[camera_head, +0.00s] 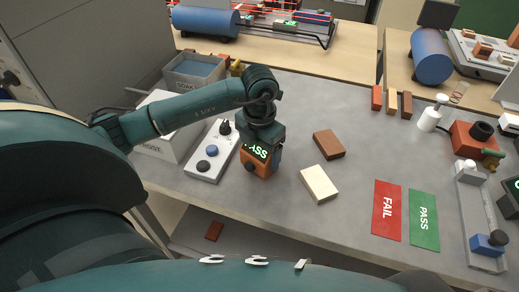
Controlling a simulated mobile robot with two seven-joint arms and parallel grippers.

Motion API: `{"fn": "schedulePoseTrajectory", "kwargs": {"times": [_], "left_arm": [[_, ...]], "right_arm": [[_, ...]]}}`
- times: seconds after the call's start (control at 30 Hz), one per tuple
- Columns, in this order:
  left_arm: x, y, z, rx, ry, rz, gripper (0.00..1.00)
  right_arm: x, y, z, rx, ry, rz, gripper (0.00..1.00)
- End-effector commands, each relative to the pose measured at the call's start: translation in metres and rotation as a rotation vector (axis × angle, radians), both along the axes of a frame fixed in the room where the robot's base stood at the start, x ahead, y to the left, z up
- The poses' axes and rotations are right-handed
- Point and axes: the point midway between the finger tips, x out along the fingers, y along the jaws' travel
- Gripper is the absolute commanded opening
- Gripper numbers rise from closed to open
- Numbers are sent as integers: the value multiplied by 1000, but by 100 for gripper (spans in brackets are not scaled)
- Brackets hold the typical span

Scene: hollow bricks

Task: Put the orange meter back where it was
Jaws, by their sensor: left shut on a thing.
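The orange meter (256,167) has a dark display with green characters and a dark round knob on its front. It is at the middle left of the grey table, just right of a white panel with knobs. My left gripper (264,140) comes down on it from above and is shut on it. The gripper hides part of the meter's top. I cannot tell whether the meter's underside touches the table. My right gripper is not in view.
A white knob panel (212,150) stands left of the meter. A brown brick (328,144) and a cream brick (318,184) lie to its right. The red FAIL card (387,209) and green PASS card (424,219) lie farther right. A grey soak bin (196,70) stands behind.

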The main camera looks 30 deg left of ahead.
Motion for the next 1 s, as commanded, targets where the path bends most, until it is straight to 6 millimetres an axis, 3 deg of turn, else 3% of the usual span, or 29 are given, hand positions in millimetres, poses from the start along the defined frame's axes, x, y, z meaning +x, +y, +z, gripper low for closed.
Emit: {"fn": "schedulePoseTrajectory", "kwargs": {"times": [0.1, 0.13, 0.37, 0.73, 1.0], "left_arm": [[0, 0, -4, 0, -1, 0, 44], [0, 0, -3, 0, 0, 0, 80], [0, 0, -3, 0, 1, 0, 98], [1, 0, 5, 0, -2, 0, 100], [1, 0, 57, 0, -7, -1, 100]], "right_arm": [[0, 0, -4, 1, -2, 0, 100], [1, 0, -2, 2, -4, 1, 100], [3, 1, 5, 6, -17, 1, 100], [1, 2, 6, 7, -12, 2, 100], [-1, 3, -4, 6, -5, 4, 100]]}}
